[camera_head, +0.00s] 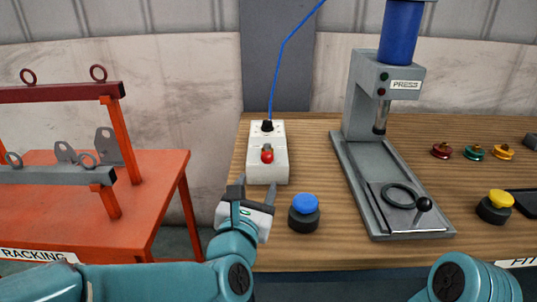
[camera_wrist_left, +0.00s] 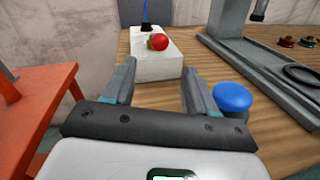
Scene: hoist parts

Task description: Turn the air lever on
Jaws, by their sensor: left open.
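The air lever is a red knob (camera_head: 267,153) on a white box (camera_head: 257,176) at the left part of the wooden bench; a blue hose (camera_head: 277,70) runs up from the box's back. In the left wrist view the red knob (camera_wrist_left: 158,41) sits on the white box (camera_wrist_left: 150,67), ahead of the fingers. My left gripper (camera_head: 255,190) is open and empty, just in front of the box and apart from the knob. It also shows in the left wrist view (camera_wrist_left: 158,85). My right gripper is out of view; only part of my right arm shows at the lower right.
A blue button (camera_head: 305,204) on a black base stands just right of my left gripper. The grey press (camera_head: 372,155) stands further right, with a black ring (camera_head: 399,195) on its base. An orange racking table (camera_head: 165,175) is at the left. A yellow button (camera_head: 499,199) is at the right.

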